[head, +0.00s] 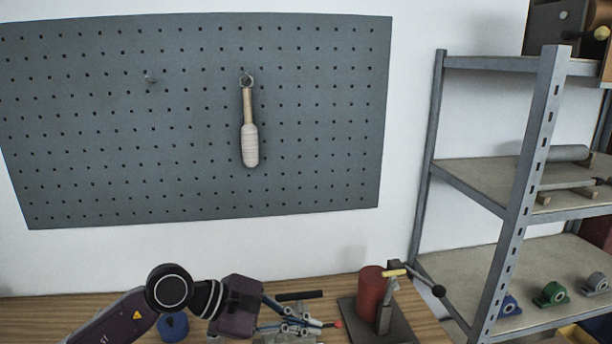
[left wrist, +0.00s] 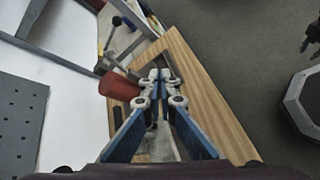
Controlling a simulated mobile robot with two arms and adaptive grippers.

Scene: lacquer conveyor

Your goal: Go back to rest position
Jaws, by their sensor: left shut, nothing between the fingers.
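My left gripper (head: 312,325) reaches in from the left, low over the wooden workbench (head: 60,314). Its blue fingers are shut with nothing between them. In the left wrist view, the fingers of the left gripper (left wrist: 155,78) come together over the bench, just beside a red cylinder (left wrist: 118,84). In the head view, the same red cylinder (head: 370,296) stands on a dark base, to the right of the fingertips and apart from them. My right gripper is not clearly seen in either view.
A grey pegboard (head: 190,130) holds a wrapped tool (head: 249,145) on a hook. A metal shelf (head: 520,190) stands at the right with small blue and green parts. A lever with a black knob (head: 438,291) juts out beside the cylinder. A blue object (head: 174,327) sits behind my left arm.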

